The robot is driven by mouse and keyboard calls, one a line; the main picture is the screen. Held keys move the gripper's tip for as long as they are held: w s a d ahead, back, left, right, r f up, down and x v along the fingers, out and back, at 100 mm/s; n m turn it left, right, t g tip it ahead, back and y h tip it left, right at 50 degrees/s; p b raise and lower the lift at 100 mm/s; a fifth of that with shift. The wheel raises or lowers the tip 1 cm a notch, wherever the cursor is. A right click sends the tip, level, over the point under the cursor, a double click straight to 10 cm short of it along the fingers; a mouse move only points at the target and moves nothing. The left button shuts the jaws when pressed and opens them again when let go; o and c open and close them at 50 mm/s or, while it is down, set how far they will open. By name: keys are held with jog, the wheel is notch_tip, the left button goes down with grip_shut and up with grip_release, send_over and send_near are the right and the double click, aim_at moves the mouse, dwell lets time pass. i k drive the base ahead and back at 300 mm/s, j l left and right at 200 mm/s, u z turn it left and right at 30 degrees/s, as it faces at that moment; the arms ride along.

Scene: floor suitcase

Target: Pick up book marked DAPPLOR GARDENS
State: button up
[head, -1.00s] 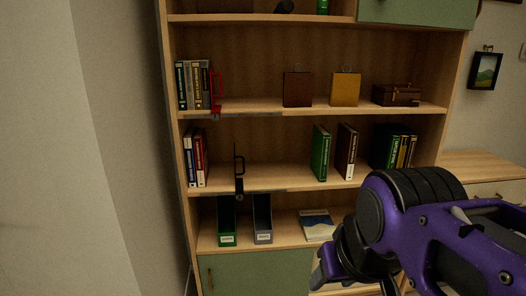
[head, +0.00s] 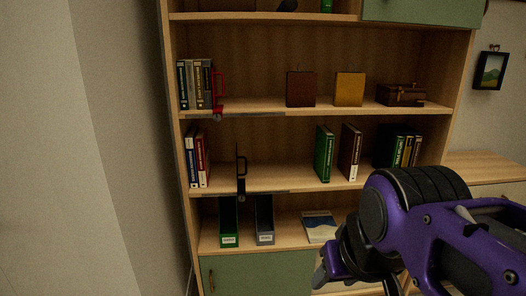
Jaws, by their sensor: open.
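No title DAPPLOR GARDENS can be read; the spine lettering is too small, so I cannot tell which book it is. A green book (head: 324,153) and a dark brown book (head: 349,151) stand upright, apart, on the middle shelf. Dark green and yellowish books (head: 398,148) stand to their right. Blue, white and red books (head: 197,157) stand at that shelf's left end. Several dark and tan books (head: 195,85) stand at the upper shelf's left. A book with a pale and blue cover (head: 319,226) lies flat on the lower shelf. My gripper (head: 352,279), partly visible at bottom right, is open and touches no book.
A red bookend (head: 219,92) and a black bookend (head: 240,173) stand near shelf edges. Two magazine files (head: 229,221) stand on the lower shelf. A brown case (head: 400,95) sits on the upper shelf. A wall (head: 90,150) closes the left side. A wooden cabinet (head: 488,166) stands right.

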aim_at(324, 146)
jog(key=i+l, duration=0.15)
jog(key=i, duration=0.85)
jog(key=i+z, duration=0.2)
jog(key=z, duration=0.3)
jog(key=i+j+z, duration=0.1)
jog(key=z, duration=0.35)
jog(key=i, duration=0.1)
